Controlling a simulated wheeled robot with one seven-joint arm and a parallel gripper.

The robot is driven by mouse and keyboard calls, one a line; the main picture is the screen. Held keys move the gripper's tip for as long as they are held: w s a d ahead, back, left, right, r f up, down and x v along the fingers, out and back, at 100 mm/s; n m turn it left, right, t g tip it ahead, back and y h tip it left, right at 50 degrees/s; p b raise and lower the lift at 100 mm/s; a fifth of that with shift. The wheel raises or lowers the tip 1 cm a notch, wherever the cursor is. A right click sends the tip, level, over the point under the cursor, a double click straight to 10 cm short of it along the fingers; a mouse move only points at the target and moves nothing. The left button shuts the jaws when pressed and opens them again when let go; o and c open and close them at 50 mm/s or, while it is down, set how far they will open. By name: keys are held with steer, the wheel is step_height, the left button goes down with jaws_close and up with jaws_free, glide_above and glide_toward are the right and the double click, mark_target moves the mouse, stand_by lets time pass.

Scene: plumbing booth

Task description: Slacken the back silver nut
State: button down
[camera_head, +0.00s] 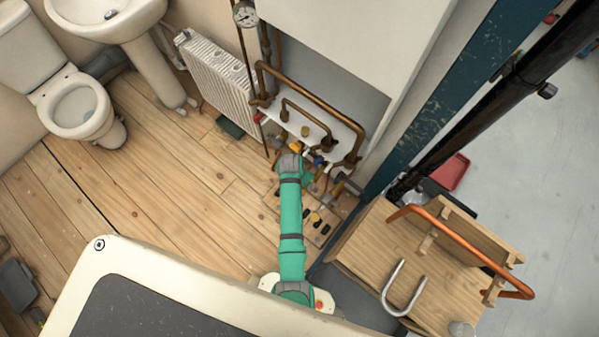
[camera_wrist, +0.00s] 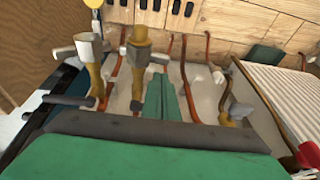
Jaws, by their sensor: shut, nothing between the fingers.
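In the wrist view my gripper (camera_wrist: 161,78) shows as two green fingers pressed together, empty, pointing in among brass and copper pipes. A silver-grey fitting (camera_wrist: 90,46) on a brass pipe stands farther left. Another grey fitting (camera_wrist: 238,112) stands on the right. I cannot tell which of these bears the back silver nut. No contact with a nut shows. In the head view my wrist is at the pipework, and the fingertips are too small to make out.
Bent copper pipes (camera_head: 303,110) run on a white board by the wall. A white radiator (camera_head: 215,78) stands left of them. A wooden bench (camera_head: 420,285) with a U-shaped pipe (camera_head: 405,290) is at the lower right. The wooden floor (camera_head: 165,195) on the left is clear.

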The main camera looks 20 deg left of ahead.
steer(key=shift+w+a+f, duration=0.15)
steer(key=shift+a+f, duration=0.05)
steer(key=shift+f, duration=0.95)
steer(key=shift+w+a+f, duration=0.1)
steer(key=shift+a+f, duration=0.05)
steer(key=shift+f, duration=1)
steer(key=shift+w, duration=0.1)
steer(key=shift+a+f+h, duration=0.15)
steer(key=shift+a+h, duration=0.1)
steer(key=shift+h, duration=0.15)
